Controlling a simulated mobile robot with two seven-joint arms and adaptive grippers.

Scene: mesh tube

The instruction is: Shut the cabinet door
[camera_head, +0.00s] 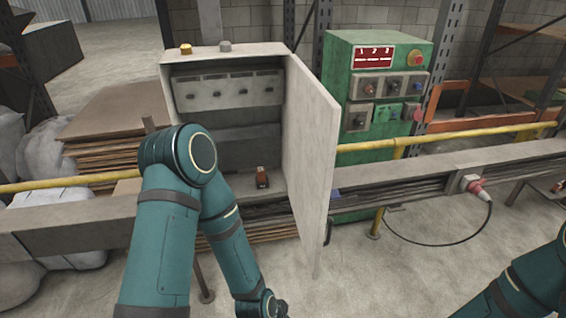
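The grey-white cabinet (179,112) stands at the middle left of the head view, with a panel of switches inside. Its door (309,150) is hinged on the cabinet's right side and stands wide open, swung out toward me. A small orange-and-dark object (262,177) sits at the bottom inside the cabinet. My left arm is bent in front of the cabinet's lower left and hides part of it. Its lower end runs down past the bottom edge, left of the door, and the gripper is out of view. My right arm shows only at the lower right corner, its gripper out of view.
A green control box (345,85) stands right behind the open door. A yellow rail (450,133) and a grey beam (420,171) cross the scene. A black cable with a red plug (477,188) hangs at right.

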